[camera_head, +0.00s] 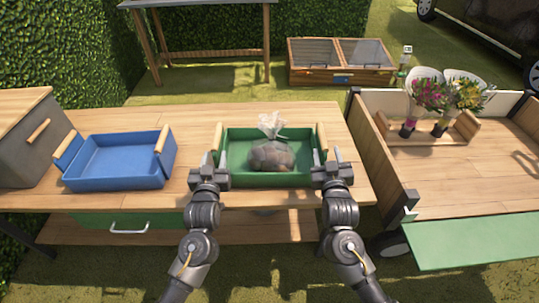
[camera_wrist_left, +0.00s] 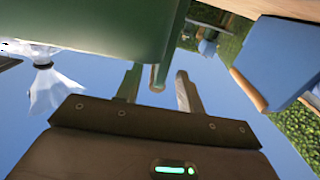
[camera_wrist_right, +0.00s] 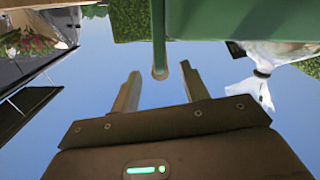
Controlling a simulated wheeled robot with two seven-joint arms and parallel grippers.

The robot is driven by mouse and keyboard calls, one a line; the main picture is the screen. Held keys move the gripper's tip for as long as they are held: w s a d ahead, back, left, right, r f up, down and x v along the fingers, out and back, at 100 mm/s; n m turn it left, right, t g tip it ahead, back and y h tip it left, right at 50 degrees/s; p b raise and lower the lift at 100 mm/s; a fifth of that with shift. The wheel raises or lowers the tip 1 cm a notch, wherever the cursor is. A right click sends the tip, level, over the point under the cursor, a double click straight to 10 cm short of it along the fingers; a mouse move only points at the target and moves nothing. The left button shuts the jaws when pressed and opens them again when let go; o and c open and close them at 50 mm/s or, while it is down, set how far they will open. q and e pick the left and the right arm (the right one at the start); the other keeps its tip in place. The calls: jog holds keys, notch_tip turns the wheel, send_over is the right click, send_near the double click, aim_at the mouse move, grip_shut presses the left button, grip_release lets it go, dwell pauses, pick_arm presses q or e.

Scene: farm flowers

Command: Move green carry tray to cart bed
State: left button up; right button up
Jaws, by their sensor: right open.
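The green carry tray (camera_head: 237,181) stands on the wooden workbench, with a wooden handle at each end. It holds a clear tied bag of brown round items (camera_head: 271,152). My left gripper (camera_head: 209,165) is at the tray's left end, open, with the left handle showing between its fingers (camera_wrist_left: 158,88) but not clamped. My right gripper (camera_head: 332,163) is at the right end, open, with the right handle between its fingers (camera_wrist_right: 161,85), with gaps beside it. The cart bed (camera_head: 460,188) is to the right of the bench.
A wooden carrier with flower bouquets (camera_head: 461,134) stands at the back of the cart bed; the front is bare. The cart's side wall (camera_head: 385,153) rises beside the bench. A blue tray (camera_head: 115,165) and a grey box (camera_head: 25,140) are on the bench's left.

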aim_at(217, 146)
pick_arm(q)
jog(key=shift+w, duration=2.8)
pick_arm(e)
jog(key=shift+w, duration=2.8)
pick_arm(q)
grip_shut()
pick_arm(e)
jog(key=c, duration=0.8)
grip_shut()
